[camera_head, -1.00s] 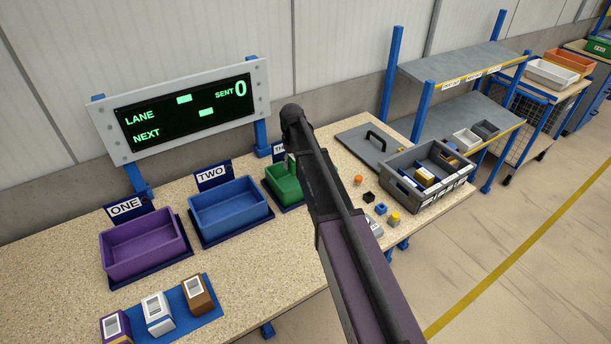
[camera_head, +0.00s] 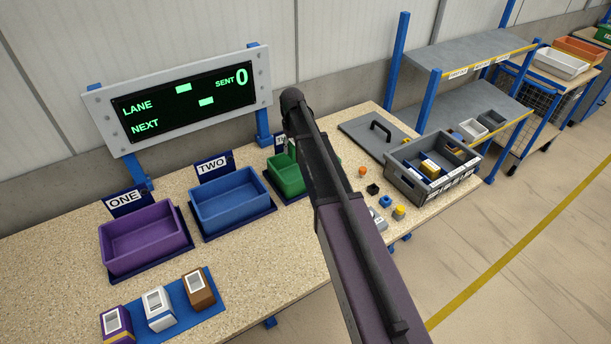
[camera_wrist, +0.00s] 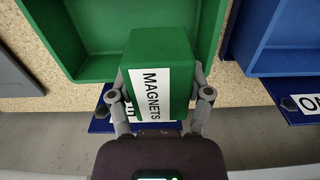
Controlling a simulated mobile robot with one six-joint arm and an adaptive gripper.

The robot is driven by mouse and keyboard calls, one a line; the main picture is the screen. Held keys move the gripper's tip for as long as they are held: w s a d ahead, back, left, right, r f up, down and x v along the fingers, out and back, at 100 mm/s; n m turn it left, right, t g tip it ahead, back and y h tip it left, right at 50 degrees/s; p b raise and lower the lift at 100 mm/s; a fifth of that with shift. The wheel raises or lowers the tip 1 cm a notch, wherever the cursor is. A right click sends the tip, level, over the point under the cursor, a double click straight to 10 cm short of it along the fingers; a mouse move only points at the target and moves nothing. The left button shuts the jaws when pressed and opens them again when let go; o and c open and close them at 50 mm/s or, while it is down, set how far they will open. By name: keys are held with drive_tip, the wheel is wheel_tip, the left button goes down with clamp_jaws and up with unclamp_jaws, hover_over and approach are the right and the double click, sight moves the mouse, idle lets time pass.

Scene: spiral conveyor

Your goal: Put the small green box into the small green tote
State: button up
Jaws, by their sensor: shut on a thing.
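The small green box (camera_wrist: 163,55) has a white label reading MAGNETS and is held between the two fingers of my gripper (camera_wrist: 160,97) in the wrist view. The small green tote (camera_wrist: 72,62) lies behind the box in that view, and the box overlaps its interior and near edge. I cannot tell how high the box is above it. In the head view the green tote (camera_head: 286,176) stands right of the blue tote, partly hidden by my arm.
A blue tote (camera_head: 231,220) and a purple tote (camera_head: 146,262) stand left of the green one, below a display board (camera_head: 180,100). Several boxes stand on a blue mat (camera_head: 202,325) in front. A grey crate (camera_head: 432,195) and loose small parts lie to the right.

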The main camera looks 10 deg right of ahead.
sight(290, 154)
drive_tip(key=shift+s+a+f+b, duration=0.1)
drive_tip(key=shift+a+f+b, duration=0.2)
drive_tip(key=shift+f+b, duration=0.35)
drive_tip(key=shift+a+f+b, duration=0.3)
drive_tip(key=shift+f+b, duration=0.2)
drive_tip(key=shift+f, duration=0.2)
drive_tip(key=shift+f, duration=0.15)
wheel_tip(290, 154, down, 6)
drive_tip(key=b, duration=0.6)
drive_tip(key=shift+f+b, duration=1.85)
drive_tip(key=shift+b, duration=0.2)
drive_tip(key=shift+f, duration=0.1)
drive_tip(key=o, duration=1.2)
drive_tip(key=shift+c, duration=0.2)
